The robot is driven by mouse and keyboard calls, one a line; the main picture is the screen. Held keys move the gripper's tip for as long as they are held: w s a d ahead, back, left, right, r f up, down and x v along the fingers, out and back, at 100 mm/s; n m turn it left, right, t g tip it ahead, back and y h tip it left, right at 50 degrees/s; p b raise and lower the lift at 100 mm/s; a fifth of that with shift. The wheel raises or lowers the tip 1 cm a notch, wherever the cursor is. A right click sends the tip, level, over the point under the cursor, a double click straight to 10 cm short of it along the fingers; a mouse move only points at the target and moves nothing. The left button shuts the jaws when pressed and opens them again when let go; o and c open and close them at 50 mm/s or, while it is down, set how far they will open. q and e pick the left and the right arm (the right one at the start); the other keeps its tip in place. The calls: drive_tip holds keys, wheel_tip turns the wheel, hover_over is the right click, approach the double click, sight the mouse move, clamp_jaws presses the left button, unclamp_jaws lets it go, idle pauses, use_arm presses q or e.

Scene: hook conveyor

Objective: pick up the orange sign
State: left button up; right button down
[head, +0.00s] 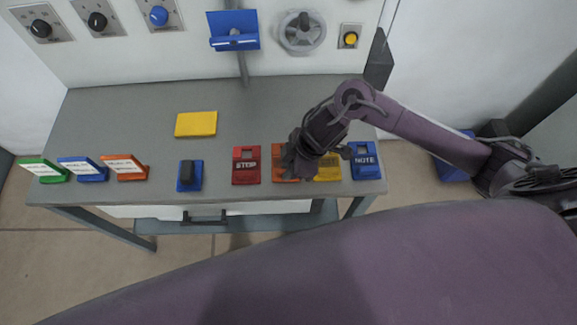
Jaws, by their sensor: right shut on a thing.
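The orange sign (282,179) lies flat in a row near the front edge of the grey table, between the red STOP sign and a yellow sign. My right gripper (289,165) comes down over it from the right and is shut on it, covering much of its face. I cannot tell whether the sign is lifted off the table. My left gripper is not in view.
The red STOP sign (246,165) is close on the left, the yellow sign (328,174) and blue NOTE sign (364,161) on the right. The table's middle (265,108) is clear.

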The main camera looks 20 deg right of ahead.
wheel_tip(320, 180, up, 20)
drive_tip(key=f+p, duration=0.1)
drive_tip(key=p, duration=0.3)
drive_tip(key=w+d+r+m+t+h+b, duration=0.3)
drive_tip(key=w+d+m, duration=0.4)
drive_tip(key=m, duration=0.7)
drive_tip(key=shift+w+m+h, duration=0.25)
drive_tip(key=shift+m+h, duration=0.15)
drive_tip(key=shift+h, duration=0.2)
